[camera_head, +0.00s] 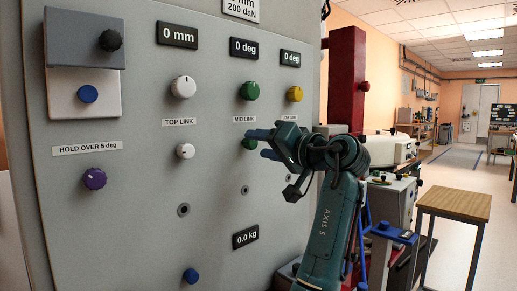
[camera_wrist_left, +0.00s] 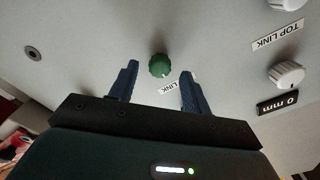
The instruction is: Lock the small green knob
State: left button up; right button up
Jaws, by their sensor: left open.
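The small green knob (camera_head: 250,143) sits on the grey panel, just below the "MID LINK" label. It also shows in the left wrist view (camera_wrist_left: 159,65), between the lines of the two blue fingers and slightly beyond their tips. My left gripper (camera_head: 264,144) is open in front of this knob, with no visible contact. In the head view a finger partly covers the knob. The larger green knob (camera_head: 250,91) is above the label, under a "0 deg" display. The mark on the small knob is too small to read.
White knobs (camera_head: 183,87) are to the left and a yellow knob (camera_head: 295,93) is to the right. A purple knob (camera_head: 94,178) and blue knobs (camera_head: 87,94) are farther off on the panel. A red column (camera_head: 346,80) stands right of the panel. A wooden-topped table (camera_head: 455,204) is at right.

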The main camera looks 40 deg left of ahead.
pick_arm(q)
jog(key=shift+w+a, duration=0.1)
jog(key=shift+a, duration=0.8)
jog(key=c, duration=1)
